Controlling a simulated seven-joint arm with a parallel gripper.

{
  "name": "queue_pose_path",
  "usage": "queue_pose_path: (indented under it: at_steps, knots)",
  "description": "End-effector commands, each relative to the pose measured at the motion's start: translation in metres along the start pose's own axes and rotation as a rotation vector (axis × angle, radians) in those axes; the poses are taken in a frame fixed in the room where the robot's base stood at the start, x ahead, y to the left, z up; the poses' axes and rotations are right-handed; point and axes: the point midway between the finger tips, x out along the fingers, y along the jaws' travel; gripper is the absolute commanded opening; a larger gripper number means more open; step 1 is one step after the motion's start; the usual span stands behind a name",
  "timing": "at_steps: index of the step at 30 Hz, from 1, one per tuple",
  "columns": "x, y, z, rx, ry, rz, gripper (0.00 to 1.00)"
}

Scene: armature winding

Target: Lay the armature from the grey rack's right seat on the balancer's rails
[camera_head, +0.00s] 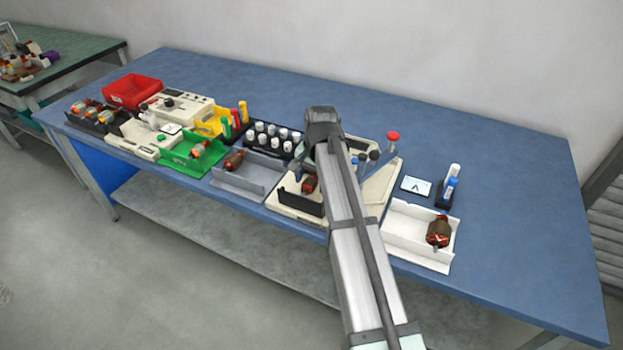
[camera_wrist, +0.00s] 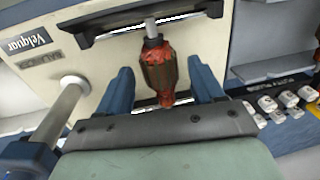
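The balancer shows in the head view (camera_head: 285,206) as a cream machine with black rails, partly behind my arm. An armature (camera_head: 309,184) with a red-brown body lies at its rails. In the wrist view this armature (camera_wrist: 160,75) has its steel shaft across a black rail (camera_wrist: 150,26); its other end is hidden by my gripper. My gripper (camera_wrist: 161,68) has its blue fingers on both sides of the armature, with a visible gap on each side. The grey rack (camera_head: 256,186) stands left of the balancer. One armature (camera_head: 234,160) lies in its left seat; its right seat looks empty.
A black holder with white-capped vials (camera_head: 291,135) stands behind the grey rack. A green tray (camera_head: 196,158) is to the left, and a white tray with an armature (camera_head: 410,240) to the right. A post (camera_wrist: 65,112) rises close by my gripper.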

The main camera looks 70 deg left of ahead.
Motion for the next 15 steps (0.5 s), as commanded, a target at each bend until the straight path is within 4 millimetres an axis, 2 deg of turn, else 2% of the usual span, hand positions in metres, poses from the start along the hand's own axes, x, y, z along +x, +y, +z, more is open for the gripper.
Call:
queue_pose_path:
  at_steps: [10, 15]
  knots:
    - [-0.002, 0.000, 0.000, 0.000, 0.000, 0.000, 0.71]
    - [-0.019, 0.000, 0.000, 0.000, 0.001, 0.000, 0.71]
